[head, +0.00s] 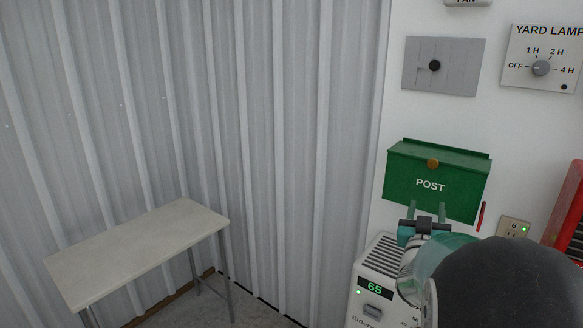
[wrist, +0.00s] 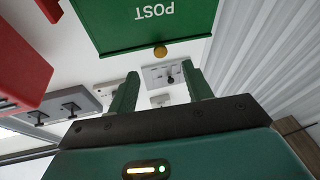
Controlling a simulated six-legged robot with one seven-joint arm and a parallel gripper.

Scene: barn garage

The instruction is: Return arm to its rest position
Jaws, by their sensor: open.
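My gripper (head: 427,206) is raised in front of the lower edge of the green POST box (head: 431,170) in the head view. Its two greenish fingers point up, apart, with nothing between them. The rounded dark and teal links of my arm fill the lower right. In the wrist view my gripper (wrist: 161,76) shows both fingers spread and empty. The green box (wrist: 150,22) appears upside down there, above the fingers, with its round brass knob (wrist: 160,51). I cannot tell the exact gap between fingers and box.
A white appliance (head: 376,286) reading 65 stands below the box, close to my arm. A red object (head: 570,215) is at the right edge. A grey panel (head: 444,66) and a yard lamp dial (head: 541,68) are above. A pale table (head: 135,252) stands left; the middle is clear.

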